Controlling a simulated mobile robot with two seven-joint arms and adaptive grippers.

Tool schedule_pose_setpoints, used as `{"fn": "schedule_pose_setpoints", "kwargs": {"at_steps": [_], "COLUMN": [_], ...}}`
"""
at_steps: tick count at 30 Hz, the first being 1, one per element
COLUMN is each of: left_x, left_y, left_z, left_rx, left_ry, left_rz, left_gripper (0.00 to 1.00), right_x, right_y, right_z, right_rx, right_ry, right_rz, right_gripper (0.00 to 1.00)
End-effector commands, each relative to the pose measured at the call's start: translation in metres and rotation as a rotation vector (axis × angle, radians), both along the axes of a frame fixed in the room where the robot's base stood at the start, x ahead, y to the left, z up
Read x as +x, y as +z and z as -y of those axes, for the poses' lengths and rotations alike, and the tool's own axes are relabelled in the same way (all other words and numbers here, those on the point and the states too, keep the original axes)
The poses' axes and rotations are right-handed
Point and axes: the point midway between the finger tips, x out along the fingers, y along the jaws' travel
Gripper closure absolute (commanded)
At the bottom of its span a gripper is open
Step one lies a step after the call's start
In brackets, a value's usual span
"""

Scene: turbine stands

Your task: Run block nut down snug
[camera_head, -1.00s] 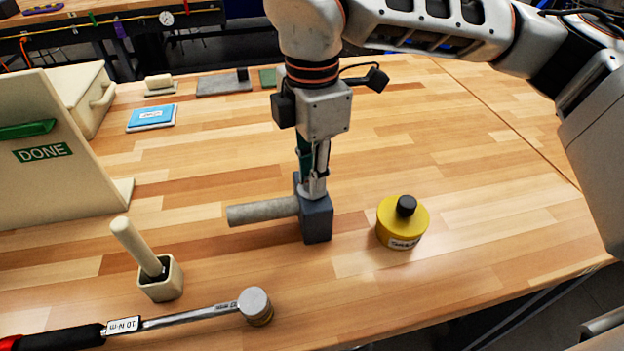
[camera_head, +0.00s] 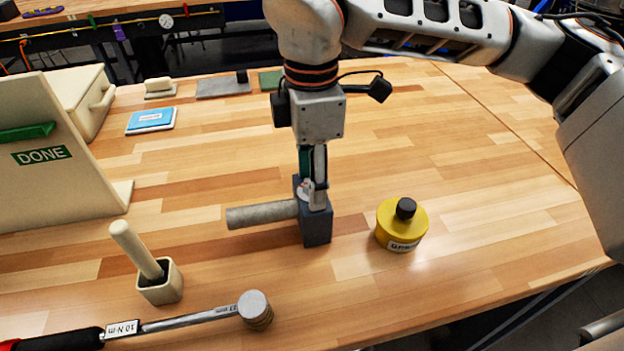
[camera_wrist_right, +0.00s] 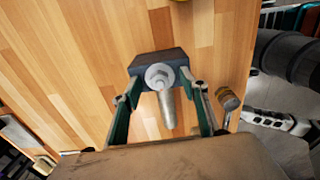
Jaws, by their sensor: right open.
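A dark grey block (camera_head: 315,228) stands on the wooden bench, with a thick grey rod (camera_head: 262,213) reaching left from it. In the right wrist view, a bright metal hex nut (camera_wrist_right: 158,76) sits over a round washer on the block (camera_wrist_right: 150,62). My right gripper (camera_head: 313,203) points down at the block's top. In the wrist view its fingers are apart, one on each side of the nut, with nothing visibly clamped. Whether the fingers touch the block or nut is unclear. The nut is mostly hidden in the head view. My left gripper is out of view.
A torque wrench (camera_head: 185,318) lies in front left, near a cream holder (camera_head: 160,284) with an upright handle. A DONE board (camera_head: 50,190) stands far left. The bench behind the bottle is clear.

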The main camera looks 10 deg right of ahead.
Motion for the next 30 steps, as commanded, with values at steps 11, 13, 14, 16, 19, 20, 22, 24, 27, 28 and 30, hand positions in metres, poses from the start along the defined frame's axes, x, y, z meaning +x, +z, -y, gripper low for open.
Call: {"fn": "schedule_pose_setpoints", "kwargs": {"at_steps": [11, 13, 14, 16, 19, 20, 22, 24, 27, 28, 30], "left_x": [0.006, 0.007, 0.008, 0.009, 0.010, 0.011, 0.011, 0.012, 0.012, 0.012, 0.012], "left_y": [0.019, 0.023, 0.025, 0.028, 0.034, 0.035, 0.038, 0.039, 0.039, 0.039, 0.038], "left_z": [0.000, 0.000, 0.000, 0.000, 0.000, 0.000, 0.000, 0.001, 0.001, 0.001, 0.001], "left_rx": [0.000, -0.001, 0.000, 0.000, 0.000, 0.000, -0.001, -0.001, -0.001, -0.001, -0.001], "left_ry": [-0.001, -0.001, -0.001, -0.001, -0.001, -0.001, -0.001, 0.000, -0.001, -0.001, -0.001], "left_rz": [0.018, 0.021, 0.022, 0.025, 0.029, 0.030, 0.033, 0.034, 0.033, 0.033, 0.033], "left_gripper": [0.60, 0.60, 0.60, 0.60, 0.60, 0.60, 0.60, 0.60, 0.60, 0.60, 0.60], "right_x": [0.000, 0.000, 0.000, 0.000, 0.000, 0.000, 0.000, 0.000, 0.000, 0.000, 0.000], "right_y": [0.025, 0.030, 0.032, 0.037, 0.044, 0.046, 0.050, 0.051, 0.050, 0.050, 0.050], "right_z": [0.000, 0.000, 0.000, 0.000, 0.000, 0.000, 0.000, 0.000, 0.000, 0.000, 0.000], "right_rx": [0.000, 0.000, 0.000, 0.000, 0.000, 0.000, 0.000, 0.000, 0.000, 0.000, 0.000], "right_ry": [-0.001, -0.001, -0.001, -0.001, -0.001, 0.000, 0.000, 0.000, 0.001, 0.001, 0.000], "right_rz": [0.003, 0.003, 0.004, 0.004, 0.003, 0.003, 0.002, 0.001, 0.000, -0.001, 0.000], "right_gripper": [0.56, 0.56, 0.56, 0.56, 0.56, 0.56, 0.56, 0.56, 0.56, 0.56, 0.56]}}
